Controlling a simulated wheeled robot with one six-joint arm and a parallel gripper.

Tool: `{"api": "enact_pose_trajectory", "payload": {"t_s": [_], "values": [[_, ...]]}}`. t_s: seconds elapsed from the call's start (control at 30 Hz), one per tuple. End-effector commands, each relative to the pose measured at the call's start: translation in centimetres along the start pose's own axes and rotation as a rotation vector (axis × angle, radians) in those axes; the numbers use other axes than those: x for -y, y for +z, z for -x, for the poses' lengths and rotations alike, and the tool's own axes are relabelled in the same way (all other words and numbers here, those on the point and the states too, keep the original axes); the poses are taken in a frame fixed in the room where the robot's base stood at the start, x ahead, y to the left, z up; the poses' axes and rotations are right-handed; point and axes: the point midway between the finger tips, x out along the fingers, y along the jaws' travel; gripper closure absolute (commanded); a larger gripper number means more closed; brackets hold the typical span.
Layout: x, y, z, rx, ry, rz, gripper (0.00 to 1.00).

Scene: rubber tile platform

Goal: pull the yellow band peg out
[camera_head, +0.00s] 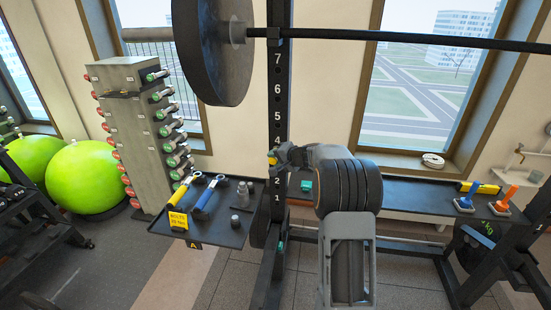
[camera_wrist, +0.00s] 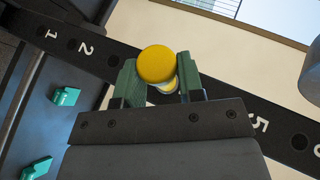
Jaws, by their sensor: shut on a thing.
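The yellow band peg (camera_wrist: 157,63) shows its round yellow end between the two green fingers of my gripper (camera_wrist: 160,75) in the wrist view. My gripper is shut on it. The peg is at the dark numbered upright (camera_wrist: 112,60), between the 2 and the 5. In the head view a bit of the yellow peg (camera_head: 272,160) shows at the tip of my gripper (camera_head: 277,157), near the 3 on the upright (camera_head: 278,105). The fingers hide most of the peg's shaft, so I cannot tell how deep it sits.
Teal pegs (camera_wrist: 66,96) are beside the upright. A loaded barbell (camera_head: 215,50) lies above my arm. A tray with blue and yellow-handled tools (camera_head: 208,197) is left of the upright. A dark shelf (camera_head: 425,189) runs to the right. A dumbbell tower (camera_head: 130,130) stands further left.

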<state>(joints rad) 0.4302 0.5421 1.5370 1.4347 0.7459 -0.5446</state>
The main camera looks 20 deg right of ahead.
Motion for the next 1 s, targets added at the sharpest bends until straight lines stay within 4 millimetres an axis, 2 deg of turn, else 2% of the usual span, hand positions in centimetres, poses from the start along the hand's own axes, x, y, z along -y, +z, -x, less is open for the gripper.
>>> {"api": "enact_pose_trajectory", "payload": {"t_s": [0.6, 1.0], "values": [[0.0, 3.2, 1.6, 0.000, -0.002, 0.002, 0.98], [0.1, 4.2, 2.2, 0.000, -0.002, 0.001, 0.98]]}}
